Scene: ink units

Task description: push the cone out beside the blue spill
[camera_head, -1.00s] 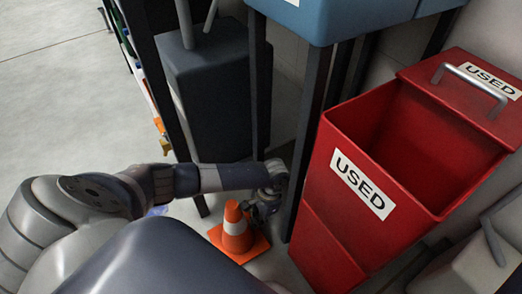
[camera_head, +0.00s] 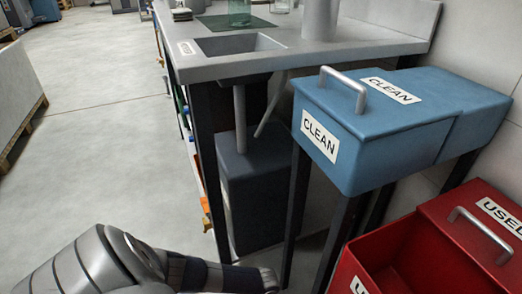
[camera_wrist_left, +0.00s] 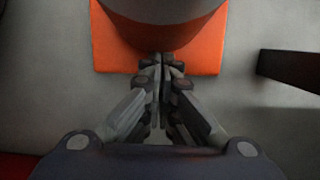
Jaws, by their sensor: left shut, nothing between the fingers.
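The orange cone (camera_wrist_left: 160,38) shows in the left wrist view at the top, cut off by the frame edge. Its square orange base (camera_wrist_left: 112,52) lies on the grey floor, and a pale grey band crosses its body. My left gripper (camera_wrist_left: 162,62) is shut and empty, its fingertips right in front of the cone. I cannot tell whether they touch it. In the head view my left arm runs along the bottom edge; its fingers and the cone are below the frame. The blue spill is in neither current view. My right gripper is not in view.
A dark leg (camera_wrist_left: 292,68) stands right of the cone. In the head view a blue CLEAN bin (camera_head: 395,125) stands on dark legs, with a red USED bin (camera_head: 410,240) at lower right. A sink bench (camera_head: 350,48) stands behind. Open floor (camera_head: 90,130) lies left.

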